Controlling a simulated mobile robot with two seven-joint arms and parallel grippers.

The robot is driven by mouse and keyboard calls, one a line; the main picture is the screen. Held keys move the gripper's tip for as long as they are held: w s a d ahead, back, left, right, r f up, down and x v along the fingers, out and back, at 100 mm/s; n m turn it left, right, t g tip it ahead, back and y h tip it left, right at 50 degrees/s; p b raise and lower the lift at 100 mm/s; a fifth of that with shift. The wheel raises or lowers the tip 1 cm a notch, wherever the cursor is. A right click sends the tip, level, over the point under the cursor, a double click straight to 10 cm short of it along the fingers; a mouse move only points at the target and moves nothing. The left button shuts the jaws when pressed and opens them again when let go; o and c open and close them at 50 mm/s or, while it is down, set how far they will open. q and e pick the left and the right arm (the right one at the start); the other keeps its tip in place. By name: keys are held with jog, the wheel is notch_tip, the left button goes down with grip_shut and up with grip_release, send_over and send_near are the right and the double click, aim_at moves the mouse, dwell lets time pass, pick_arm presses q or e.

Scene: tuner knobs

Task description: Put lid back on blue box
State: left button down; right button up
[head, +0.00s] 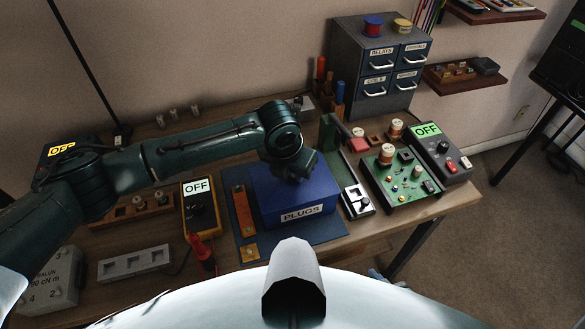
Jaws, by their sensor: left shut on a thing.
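The blue box (276,218) stands on a dark mat near the table's front edge, with a white PLUGS label on its front. Its blue lid (268,190) shows as the flat top surface over the box. I cannot tell whether the lid is fully seated or slightly raised. My left gripper (297,174) points down at the back middle of the lid and is shut on it. The fingertips are mostly hidden by the wrist. My right gripper is not in view.
A yellow meter (198,207) with a red clip and an orange strip (243,211) lie left of the box. A green circuit board (398,180) and a grey OFF unit (440,155) stand to the right. A drawer cabinet (378,65) stands behind.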

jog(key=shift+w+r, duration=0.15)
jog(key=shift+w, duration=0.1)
pick_arm(q)
jog(key=c, duration=1.2)
grip_release()
jog(key=shift+c, duration=0.2)
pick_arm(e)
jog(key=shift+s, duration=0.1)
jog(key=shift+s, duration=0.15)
pick_arm(q)
jog(key=v, duration=0.3)
jog(key=b+v, duration=0.1)
jog(key=v, duration=0.9)
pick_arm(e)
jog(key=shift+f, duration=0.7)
pick_arm(q)
jog(key=shift+s, duration=0.15)
